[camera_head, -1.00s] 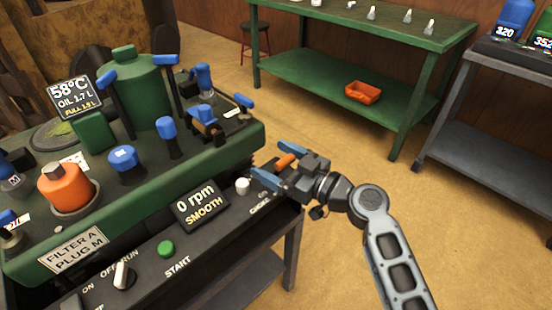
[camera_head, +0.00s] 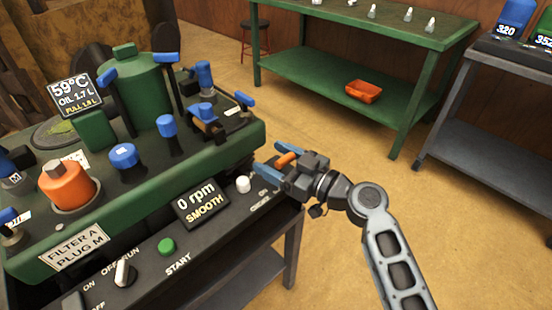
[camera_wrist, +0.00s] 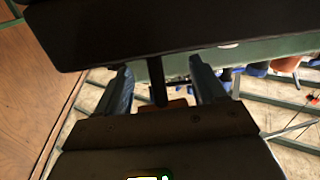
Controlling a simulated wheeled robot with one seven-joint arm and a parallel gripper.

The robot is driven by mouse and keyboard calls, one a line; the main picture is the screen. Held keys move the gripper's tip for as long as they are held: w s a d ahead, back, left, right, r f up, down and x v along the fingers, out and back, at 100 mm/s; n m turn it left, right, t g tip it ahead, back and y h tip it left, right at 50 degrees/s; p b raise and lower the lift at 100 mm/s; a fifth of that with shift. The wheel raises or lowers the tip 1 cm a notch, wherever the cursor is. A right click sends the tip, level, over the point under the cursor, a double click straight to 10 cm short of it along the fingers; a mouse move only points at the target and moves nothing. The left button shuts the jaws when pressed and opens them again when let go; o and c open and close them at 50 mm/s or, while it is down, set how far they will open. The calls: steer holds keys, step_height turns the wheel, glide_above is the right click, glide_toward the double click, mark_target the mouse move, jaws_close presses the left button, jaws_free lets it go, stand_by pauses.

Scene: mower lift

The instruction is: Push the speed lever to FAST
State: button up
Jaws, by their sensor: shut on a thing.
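My gripper (camera_head: 268,170) is at the right end of the machine's dark control panel (camera_head: 222,222), with its blue fingers pointing left. It is shut on an orange-gripped lever (camera_head: 287,159). In the wrist view the lever's dark stem (camera_wrist: 158,82) runs from the black panel down between the two fingers to the orange grip (camera_wrist: 177,103). I take this to be the speed lever; its FAST marking is not readable. The panel display (camera_head: 197,202) reads 0 rpm, SMOOTH.
A white knob (camera_head: 243,184) stands on the panel just left of my fingers. A green START button (camera_head: 167,246) and white switch (camera_head: 123,271) are further left. Blue-handled parts crowd the green machine top (camera_head: 238,140). Floor to the right is clear before the green bench (camera_head: 408,118).

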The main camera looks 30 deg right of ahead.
steer(key=shift+c, duration=0.5)
steer(key=shift+w+r+g+p, duration=0.15)
steer(key=shift+r+g+p, duration=0.2)
steer(key=shift+p, duration=0.75)
steer(key=p, duration=0.2)
steer(key=g+h+p, duration=0.1)
steer(key=p, duration=0.1)
steer(key=shift+w+a+r+g, duration=0.15)
steer(key=shift+w+g, duration=0.1)
steer(key=shift+w, duration=0.15)
steer(key=p, duration=0.1)
steer(key=g+p, duration=0.1)
steer(key=p, duration=0.1)
steer(key=shift+w+a+f+m+g+h, duration=0.1)
steer(key=shift+w+f+m+g+h, duration=0.1)
steer(key=shift+w+m+g+h, duration=0.15)
steer(key=shift+w+f+g+h+p, duration=0.3)
steer(key=shift+g+p, duration=0.25)
steer(key=shift+p, duration=0.35)
steer(key=shift+f, duration=0.15)
steer(key=o, duration=1.4)
